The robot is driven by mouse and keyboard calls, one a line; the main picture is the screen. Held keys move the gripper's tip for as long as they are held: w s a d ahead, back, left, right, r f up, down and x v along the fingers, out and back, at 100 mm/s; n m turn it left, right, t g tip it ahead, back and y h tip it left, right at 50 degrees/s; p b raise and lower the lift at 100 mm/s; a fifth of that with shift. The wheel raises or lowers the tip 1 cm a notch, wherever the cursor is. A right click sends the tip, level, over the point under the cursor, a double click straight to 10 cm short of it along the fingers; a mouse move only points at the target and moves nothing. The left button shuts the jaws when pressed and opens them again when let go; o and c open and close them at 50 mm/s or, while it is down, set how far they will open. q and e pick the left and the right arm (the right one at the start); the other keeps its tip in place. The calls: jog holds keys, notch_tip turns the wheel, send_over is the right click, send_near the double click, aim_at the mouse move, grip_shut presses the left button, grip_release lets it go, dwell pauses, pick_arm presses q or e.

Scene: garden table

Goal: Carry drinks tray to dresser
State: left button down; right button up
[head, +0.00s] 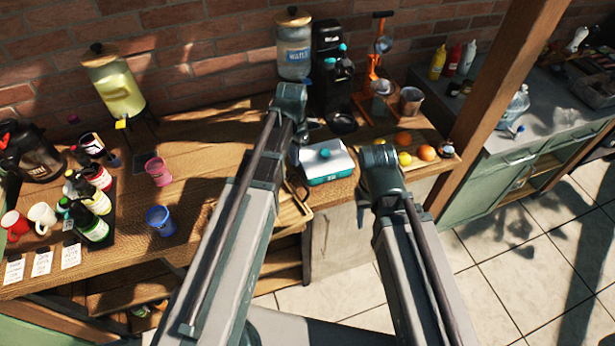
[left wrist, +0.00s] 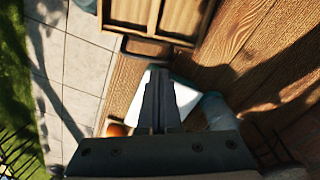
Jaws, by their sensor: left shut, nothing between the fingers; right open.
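A wooden slatted piece (head: 295,208), perhaps the drinks tray, shows partly behind my left arm, at the front edge of the wooden counter; the arm hides most of it. In the left wrist view a wooden frame with divisions (left wrist: 130,12) lies at the top; I cannot tell if it is the same thing. My left gripper (left wrist: 160,78) is shut and empty, over a white surface. In the head view its fingers are hidden behind my arm. My right arm reaches in beside the white-and-teal cooler box (head: 326,163), but its gripper is hidden. I cannot tell which furniture is the dresser.
The wooden counter (head: 120,255) holds mugs (head: 42,216), bottles (head: 95,225), a pink cup (head: 158,171), a blue cup (head: 160,221), a lemonade dispenser (head: 120,90) and fruit (head: 403,138). A green cabinet (head: 500,190) stands right, beyond a wooden post (head: 500,95). The tiled floor (head: 530,250) is clear.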

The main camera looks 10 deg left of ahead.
aim_at(304, 184)
pick_arm(q)
jog(key=d+m, duration=0.3)
jog(key=d, duration=0.2)
jog(key=f+b, duration=0.9)
jog(key=shift+s+a+f+b, duration=0.2)
jog(key=shift+s+f+b, duration=0.1)
jog(key=shift+b, duration=0.1)
jog(key=shift+r, duration=0.1)
jog(key=shift+s+a, duration=0.65)
jog(key=shift+s, duration=0.15)
jog(key=shift+w, duration=0.1)
